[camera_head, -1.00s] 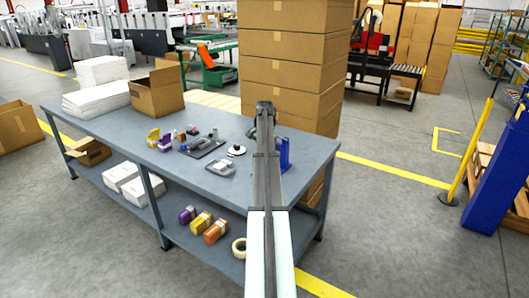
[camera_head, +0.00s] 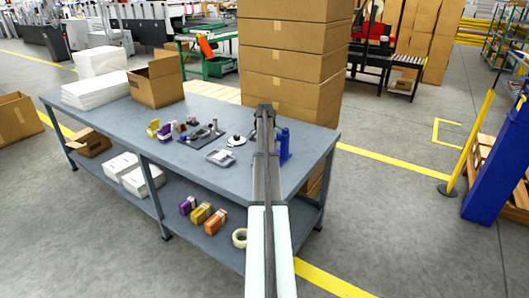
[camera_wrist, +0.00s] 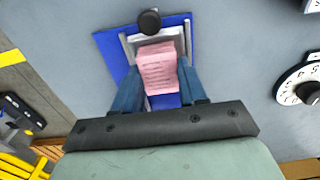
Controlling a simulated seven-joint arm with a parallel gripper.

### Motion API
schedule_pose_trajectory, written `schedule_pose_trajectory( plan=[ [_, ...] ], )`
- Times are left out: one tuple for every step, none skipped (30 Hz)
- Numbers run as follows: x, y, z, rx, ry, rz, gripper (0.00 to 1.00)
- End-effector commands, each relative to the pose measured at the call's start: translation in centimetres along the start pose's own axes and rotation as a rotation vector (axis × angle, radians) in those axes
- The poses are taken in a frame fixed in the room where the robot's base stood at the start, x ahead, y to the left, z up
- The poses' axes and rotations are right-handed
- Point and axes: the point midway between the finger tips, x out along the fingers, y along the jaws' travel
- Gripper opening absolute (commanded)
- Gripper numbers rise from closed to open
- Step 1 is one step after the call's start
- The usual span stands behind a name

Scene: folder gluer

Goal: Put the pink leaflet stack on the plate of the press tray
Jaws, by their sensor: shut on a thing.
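My gripper (camera_wrist: 157,88) is shut on the pink leaflet stack (camera_wrist: 157,69), with one blue finger on each side of it. In the wrist view the stack is over a blue base (camera_wrist: 110,48) bearing a silver-grey frame, apparently the press tray (camera_wrist: 131,42), with a round black knob (camera_wrist: 149,21) at its far edge. The stack hides most of the plate, and I cannot tell whether it touches it. In the head view my arm hides the stack and the fingers; a blue upright part (camera_head: 285,145) shows just right of the arm.
A white dial (camera_wrist: 300,85) lies right of the tray in the wrist view. On the table (camera_head: 130,125) left of my arm are a grey tray (camera_head: 220,157), a black device (camera_head: 203,134) and small yellow and purple packs. Tall cartons (camera_head: 290,70) stand close behind the table.

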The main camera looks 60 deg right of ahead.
Motion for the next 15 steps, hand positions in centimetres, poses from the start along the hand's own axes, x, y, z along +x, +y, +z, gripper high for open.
schedule_pose_trajectory(
  plan=[
    [0.0, 0.0, 0.0, 0.0, 0.0, 0.0, 0.12],
    [-0.01, 0.0, -0.01, 0.0, 0.0, 0.0, 0.12],
    [-0.01, 0.0, -0.01, 0.0, 0.0, 0.0, 0.12],
    [-0.01, 0.0, -0.01, 0.0, 0.0, 0.0, 0.12],
    [-0.01, 0.0, -0.01, 0.0, 0.0, 0.0, 0.44],
    [-0.01, 0.0, 0.0, 0.0, 0.0, 0.0, 0.48],
    [-0.01, 0.0, 0.0, 0.0, 0.0, 0.0, 0.51],
    [-0.01, 0.0, 0.0, 0.0, 0.0, 0.0, 0.54],
    [-0.01, 0.0, 0.0, 0.0, 0.0, 0.0, 0.58],
    [-0.01, 0.0, 0.0, 0.0, 0.0, 0.0, 0.61],
    [-0.01, 0.0, 0.0, 0.0, 0.0, 0.0, 0.64],
    [-0.01, 0.0, 0.0, 0.0, 0.0, 0.0, 0.67],
    [-0.02, 0.0, -0.01, 0.0, 0.0, 0.0, 0.7],
    [-0.02, 0.0, -0.01, 0.0, 0.0, 0.0, 0.71],
    [-0.02, 0.0, -0.01, 0.0, 0.0, 0.0, 0.71]
  ],
)
